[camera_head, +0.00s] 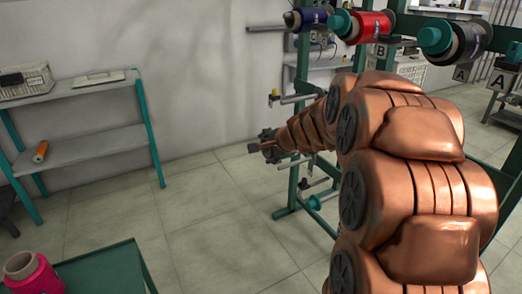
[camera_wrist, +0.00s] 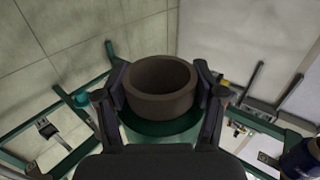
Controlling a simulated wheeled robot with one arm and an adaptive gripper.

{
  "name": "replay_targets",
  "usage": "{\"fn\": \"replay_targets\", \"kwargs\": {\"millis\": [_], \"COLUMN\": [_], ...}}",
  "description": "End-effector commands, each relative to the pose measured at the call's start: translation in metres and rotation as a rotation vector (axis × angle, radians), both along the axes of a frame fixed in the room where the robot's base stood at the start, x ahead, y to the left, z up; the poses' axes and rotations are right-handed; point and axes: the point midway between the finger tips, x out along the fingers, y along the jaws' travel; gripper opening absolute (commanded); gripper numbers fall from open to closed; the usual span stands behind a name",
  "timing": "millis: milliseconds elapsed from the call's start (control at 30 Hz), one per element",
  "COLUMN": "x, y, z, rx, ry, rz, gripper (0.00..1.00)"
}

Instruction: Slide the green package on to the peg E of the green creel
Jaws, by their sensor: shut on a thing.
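My gripper (camera_head: 265,146) is at the end of my arm in the head view, left of the green creel (camera_head: 300,180). In the wrist view my gripper (camera_wrist: 161,92) is shut on the green package (camera_wrist: 160,130), with one finger on each side of its brown tube (camera_wrist: 160,88). The tube's open end faces the camera. In the head view I cannot make out the package. A bare peg (camera_head: 298,99) sticks out left from the creel above my gripper. I cannot read which peg is E. In the wrist view the package is apart from the green bars.
Dark blue (camera_head: 308,18), red (camera_head: 372,25) and dark grey (camera_head: 468,40) packages sit high on the creel. A green shelf unit (camera_head: 85,140) stands at left with an orange bobbin (camera_head: 41,151). A pink package (camera_head: 35,275) is at bottom left. Floor between is clear.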

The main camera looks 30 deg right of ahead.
Motion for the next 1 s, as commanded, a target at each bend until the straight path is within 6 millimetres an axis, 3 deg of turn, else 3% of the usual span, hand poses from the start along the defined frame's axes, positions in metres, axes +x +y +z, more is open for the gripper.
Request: {"fn": "replay_targets", "kwargs": {"millis": [300,1000], "x": [-0.001,-0.002], "y": [-0.037,-0.034], "z": [0.001,0.001], "rx": [0.000,0.000], "ry": [-0.002,-0.001], "rz": [-0.003,0.000], "gripper": [0.00,0.00]}}
